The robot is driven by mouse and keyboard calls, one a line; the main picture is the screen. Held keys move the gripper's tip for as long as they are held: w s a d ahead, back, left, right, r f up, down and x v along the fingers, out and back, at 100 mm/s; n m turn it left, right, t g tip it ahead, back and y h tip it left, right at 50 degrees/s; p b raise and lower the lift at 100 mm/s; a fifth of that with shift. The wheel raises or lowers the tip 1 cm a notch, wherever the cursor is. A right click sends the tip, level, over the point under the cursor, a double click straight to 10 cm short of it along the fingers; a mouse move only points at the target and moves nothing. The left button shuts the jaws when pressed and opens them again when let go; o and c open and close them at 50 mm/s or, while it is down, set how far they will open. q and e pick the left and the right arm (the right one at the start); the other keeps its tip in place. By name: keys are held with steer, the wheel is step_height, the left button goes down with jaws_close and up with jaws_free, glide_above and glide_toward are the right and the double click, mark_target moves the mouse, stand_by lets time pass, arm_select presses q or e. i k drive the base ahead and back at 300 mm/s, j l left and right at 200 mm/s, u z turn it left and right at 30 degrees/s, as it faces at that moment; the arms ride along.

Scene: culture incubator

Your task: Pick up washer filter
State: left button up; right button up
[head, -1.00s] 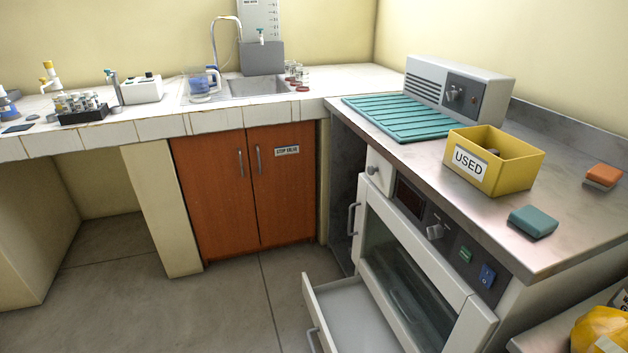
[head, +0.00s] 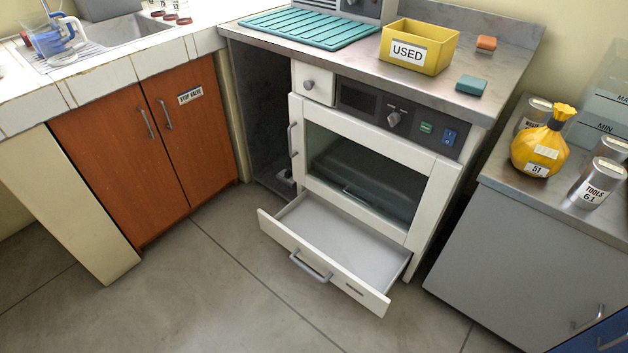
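I cannot pick out a washer filter with certainty in the head view. An open white drawer (head: 330,245) juts out under the glass-fronted oven-like unit (head: 372,165), and its visible floor looks empty. Neither of my grippers is in view.
A yellow bag (head: 540,150) and metal canisters (head: 598,183) stand right. Wooden cabinet doors (head: 150,140) are shut. Front floor is clear.

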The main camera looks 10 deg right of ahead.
mark_target(285, 175)
steer(key=i+j+u, duration=0.15)
steer(key=i+j, duration=0.15)
steer(key=i, duration=0.25)
steer(key=i+j+u, duration=0.1)
steer(key=i, duration=0.45)
steer(key=i+j+u, duration=0.15)
steer(key=i+j, duration=0.15)
steer(key=i, duration=0.3)
steer(key=i+j+u, duration=0.15)
steer(key=i, duration=0.45)
